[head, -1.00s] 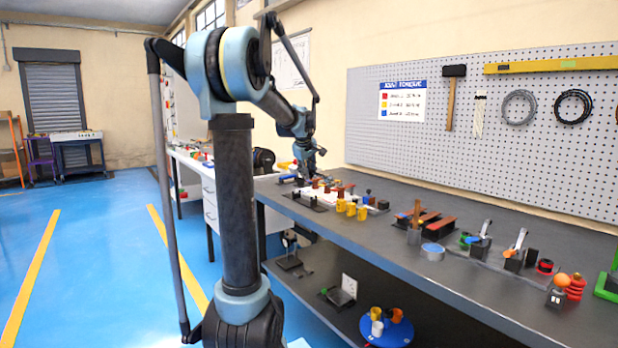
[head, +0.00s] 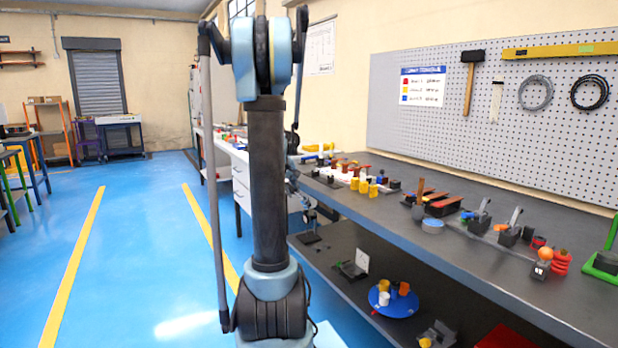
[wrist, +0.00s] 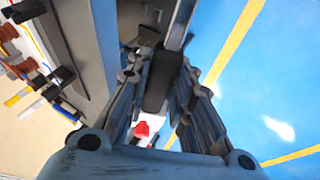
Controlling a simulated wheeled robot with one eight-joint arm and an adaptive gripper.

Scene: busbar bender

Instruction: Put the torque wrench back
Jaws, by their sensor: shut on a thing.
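My gripper (wrist: 160,76) is shut on the torque wrench (wrist: 157,92) in the wrist view. Its dark handle lies between the two fingers and a grey metal shaft runs out past the fingertips toward the top of the picture. A red part shows near the palm end, between the fingers; I cannot tell if it belongs to the wrench. The wrench is off the bench, beside its edge with blue floor to the right in the wrist view. In the head view my arm's column hides most of the gripper, and I cannot make out the wrench there.
The workbench (head: 475,248) holds several coloured parts and small fixtures. A pegboard (head: 430,135) behind it carries a hammer (head: 470,85), coils and a yellow level (head: 560,50). A blue round tray (head: 392,308) sits on the lower shelf. The blue floor at left is open.

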